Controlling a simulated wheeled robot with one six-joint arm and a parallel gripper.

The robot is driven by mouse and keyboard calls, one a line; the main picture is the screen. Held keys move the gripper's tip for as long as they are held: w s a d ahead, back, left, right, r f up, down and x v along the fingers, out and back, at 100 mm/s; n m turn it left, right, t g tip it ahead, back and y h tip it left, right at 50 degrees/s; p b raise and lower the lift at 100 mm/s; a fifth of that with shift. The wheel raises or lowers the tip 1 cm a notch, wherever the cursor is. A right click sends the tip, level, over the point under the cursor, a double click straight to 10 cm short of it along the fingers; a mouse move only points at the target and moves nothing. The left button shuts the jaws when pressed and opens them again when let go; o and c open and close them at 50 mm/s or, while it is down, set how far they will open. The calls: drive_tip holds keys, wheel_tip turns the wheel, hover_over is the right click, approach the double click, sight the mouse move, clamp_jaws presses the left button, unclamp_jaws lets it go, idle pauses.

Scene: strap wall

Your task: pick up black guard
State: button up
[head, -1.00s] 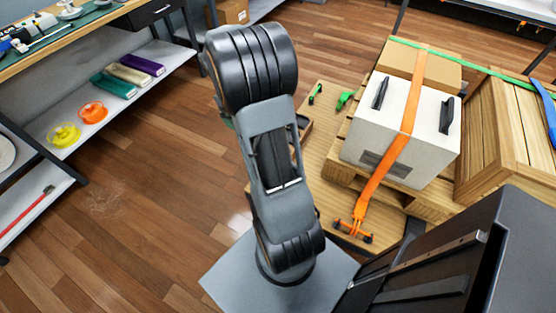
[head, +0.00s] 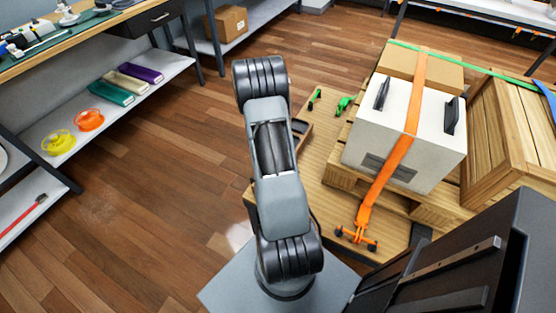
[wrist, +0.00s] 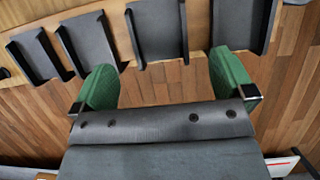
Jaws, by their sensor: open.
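Several black guards stand in a row on a wooden board across the top of the wrist view. They are dark angled plates: two at the left (wrist: 35,55) (wrist: 88,42), one near the middle (wrist: 157,30) and a larger one at the right (wrist: 240,22). My gripper (wrist: 165,76) has green fingers spread wide apart with nothing between them. The middle guard lies beyond the gap between the fingertips, apart from them. In the head view my arm hides the gripper. A dark piece (head: 299,127) shows beside the arm at the wooden platform's edge; I cannot tell whether it is a guard.
A white box (head: 400,128) with black upright pieces and an orange strap (head: 385,170) sits on a pallet at the right. A wooden crate (head: 490,130) stands beside it. A shelf with yellow and orange coils (head: 89,120) is at the left. Floor between is clear.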

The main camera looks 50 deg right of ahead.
drive_tip(key=shift+x, duration=2.75)
drive_tip(key=shift+r, duration=0.1)
drive_tip(key=shift+c, duration=0.4)
drive_tip(key=c, duration=0.9)
drive_tip(key=shift+o, duration=0.2)
drive_tip(key=w+a+r, duration=0.3)
drive_tip(key=w+r, duration=0.5)
drive_tip(key=w, duration=0.5)
drive_tip(key=shift+w, duration=0.3)
